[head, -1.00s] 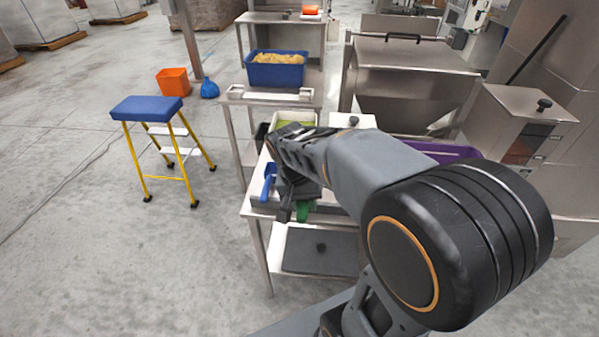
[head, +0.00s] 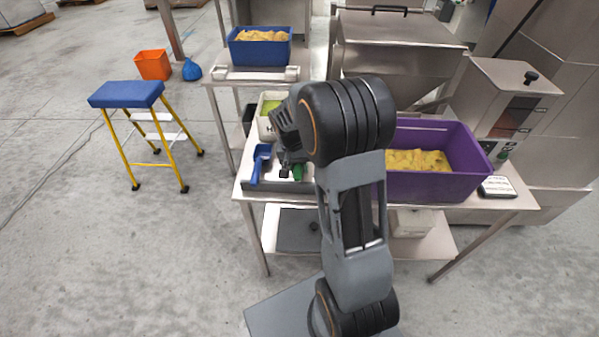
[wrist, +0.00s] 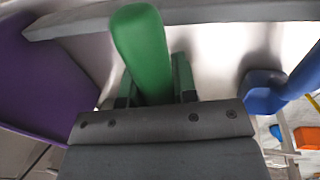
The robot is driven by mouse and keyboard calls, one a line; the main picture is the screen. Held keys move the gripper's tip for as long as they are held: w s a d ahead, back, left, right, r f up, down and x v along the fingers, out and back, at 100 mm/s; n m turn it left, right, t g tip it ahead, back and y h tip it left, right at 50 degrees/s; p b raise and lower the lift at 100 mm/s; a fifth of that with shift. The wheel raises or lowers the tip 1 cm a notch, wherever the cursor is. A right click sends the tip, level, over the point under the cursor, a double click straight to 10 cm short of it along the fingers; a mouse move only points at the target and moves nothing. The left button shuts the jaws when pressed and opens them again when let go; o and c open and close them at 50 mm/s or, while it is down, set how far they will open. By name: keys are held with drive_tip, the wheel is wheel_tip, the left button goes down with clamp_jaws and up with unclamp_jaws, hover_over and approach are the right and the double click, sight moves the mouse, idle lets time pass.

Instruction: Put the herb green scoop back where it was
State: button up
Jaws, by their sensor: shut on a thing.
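The herb green scoop (wrist: 142,45) shows in the wrist view as a green handle between my gripper's fingers. My gripper (wrist: 155,85) is shut on that handle. In the head view a small green part of the scoop (head: 298,172) shows below my gripper (head: 285,168), over the front of the metal table. The rest of the scoop is hidden by my arm. A blue scoop (head: 260,160) lies just left of my gripper on a grey and white surface, and its blue handle (wrist: 265,95) shows at right in the wrist view.
A white tub with green contents (head: 265,124) stands behind the scoops. A purple crate (head: 435,192) of yellow pieces stands right of my arm, near a small label block (head: 497,187). A blue crate (head: 234,55) stands on the stand behind. A step stool (head: 126,94) is at left.

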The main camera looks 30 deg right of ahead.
drive_tip(key=shift+w+d+f, duration=0.1)
drive_tip(key=shift+f, duration=0.15)
drive_tip(key=shift+w+f, duration=0.1)
drive_tip(key=shift+f, duration=1.5)
drive_tip(key=shift+f, duration=0.2)
drive_tip(key=o, duration=0.9)
drive_tip(key=shift+o, duration=0.2)
drive_tip(key=shift+r, duration=0.1)
